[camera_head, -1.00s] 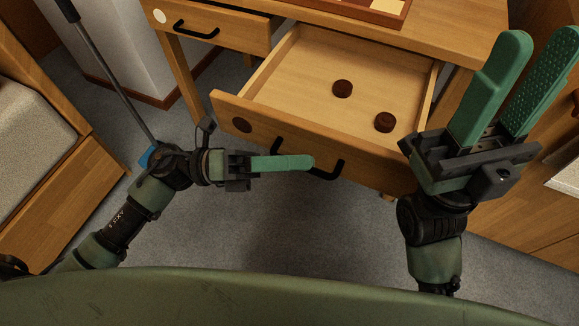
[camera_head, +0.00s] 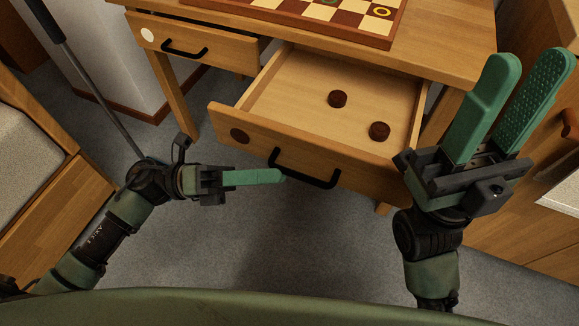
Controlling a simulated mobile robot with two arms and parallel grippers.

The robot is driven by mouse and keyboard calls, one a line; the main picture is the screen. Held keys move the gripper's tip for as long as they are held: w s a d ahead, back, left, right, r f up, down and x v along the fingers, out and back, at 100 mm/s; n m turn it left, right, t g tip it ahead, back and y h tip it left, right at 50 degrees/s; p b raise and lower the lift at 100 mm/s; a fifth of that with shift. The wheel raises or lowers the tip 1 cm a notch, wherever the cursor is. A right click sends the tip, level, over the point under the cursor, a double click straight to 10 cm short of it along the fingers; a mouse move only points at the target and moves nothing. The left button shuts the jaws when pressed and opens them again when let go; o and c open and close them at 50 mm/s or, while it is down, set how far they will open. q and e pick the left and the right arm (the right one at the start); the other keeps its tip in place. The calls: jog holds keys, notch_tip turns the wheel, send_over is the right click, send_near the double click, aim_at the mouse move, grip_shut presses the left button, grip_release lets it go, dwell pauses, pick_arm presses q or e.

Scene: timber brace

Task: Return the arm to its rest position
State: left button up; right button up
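My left gripper (camera_head: 280,175) is in front of the open drawer's front face, left of its black handle (camera_head: 305,168) and apart from it. It is seen edge-on, with one green finger hiding the other, so its opening cannot be judged. My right gripper (camera_head: 523,78) points up at the right, beside the drawer. Its two green fingers are spread with nothing between them.
The pulled-out drawer (camera_head: 290,100) holds two dark round pieces (camera_head: 338,99) (camera_head: 380,131). Above it is a desk with a checkered board (camera_head: 330,15). Grey carpet (camera_head: 290,235) lies clear below.

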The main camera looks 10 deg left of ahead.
pick_arm(q)
jog(key=shift+v, duration=1.2)
jog(key=shift+w, duration=0.25)
